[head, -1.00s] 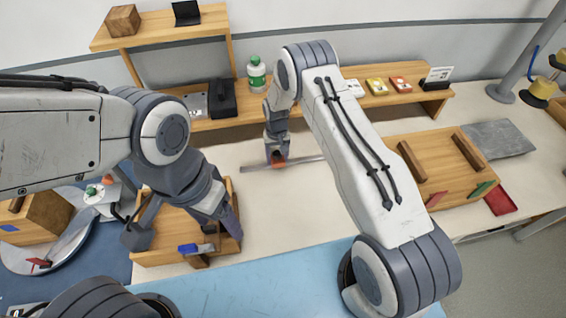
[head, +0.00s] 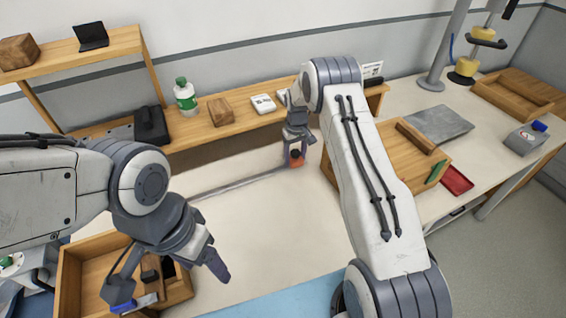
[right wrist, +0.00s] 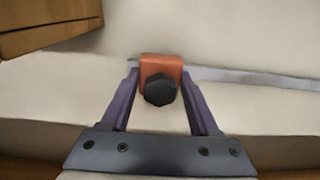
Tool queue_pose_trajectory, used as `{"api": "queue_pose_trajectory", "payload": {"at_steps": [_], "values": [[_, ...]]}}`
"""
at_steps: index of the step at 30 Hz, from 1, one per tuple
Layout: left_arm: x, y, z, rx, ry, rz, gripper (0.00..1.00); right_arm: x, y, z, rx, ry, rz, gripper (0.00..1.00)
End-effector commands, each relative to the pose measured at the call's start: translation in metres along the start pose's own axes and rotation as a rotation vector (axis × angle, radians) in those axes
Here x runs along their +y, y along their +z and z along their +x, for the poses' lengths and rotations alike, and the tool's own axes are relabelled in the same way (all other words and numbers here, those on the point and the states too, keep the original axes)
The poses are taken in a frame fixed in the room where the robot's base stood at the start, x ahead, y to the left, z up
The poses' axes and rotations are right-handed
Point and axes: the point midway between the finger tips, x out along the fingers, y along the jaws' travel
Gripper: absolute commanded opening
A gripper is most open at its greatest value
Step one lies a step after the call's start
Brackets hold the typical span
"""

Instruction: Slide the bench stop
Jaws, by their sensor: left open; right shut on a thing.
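The bench stop is an orange block with a black knob (head: 296,163). It sits on a thin grey rail (head: 235,184) on the pale bench, near the rail's right end. My right gripper (head: 296,152) reaches down over it, shut on it. In the right wrist view the purple fingers stand on both sides of the orange block (right wrist: 160,62), and the rail (right wrist: 250,77) runs off to the right. My left gripper (head: 168,279) is open and empty above the wooden tray at the front left.
The wooden tray (head: 70,285) holds small tools. A shelf behind holds a green-capped bottle (head: 186,98) and a wooden block (head: 220,111). The bench middle is clear.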

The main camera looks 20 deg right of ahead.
Motion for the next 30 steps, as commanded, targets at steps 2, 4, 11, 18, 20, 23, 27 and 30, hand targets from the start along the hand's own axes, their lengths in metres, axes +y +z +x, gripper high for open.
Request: {"api": "queue_pose_trajectory", "payload": {"at_steps": [2,4,11,18,20,23,27,30], "values": [[0.0,0.0,0.001,0.0,0.0,0.0,0.72,0.004,0.0,0.0,-0.001,0.0,0.0,0.0],[0.0,0.0,0.001,0.0,0.0,0.0,0.72,0.006,0.001,-0.001,-0.002,0.001,0.0,0.0],[0.0,0.0,0.001,0.0,0.0,0.0,0.72,0.008,0.001,-0.001,-0.002,0.002,0.001,0.0],[0.0,0.0,0.001,0.0,0.0,0.0,0.72,0.008,0.001,-0.001,-0.002,0.002,0.001,0.93],[0.0,0.0,0.001,0.0,0.0,0.0,0.72,0.006,0.001,-0.001,-0.002,0.002,0.0,0.93],[0.0,0.0,0.001,0.0,0.0,0.0,0.72,0.005,0.0,0.0,-0.002,0.001,-0.001,0.93],[0.0,0.0,0.003,0.0,0.0,0.0,0.72,0.004,0.0,-0.004,-0.001,0.001,0.0,0.93],[-0.001,0.0,0.006,0.0,0.0,0.0,0.72,0.005,-0.001,-0.015,0.002,0.001,0.0,0.93]]}}
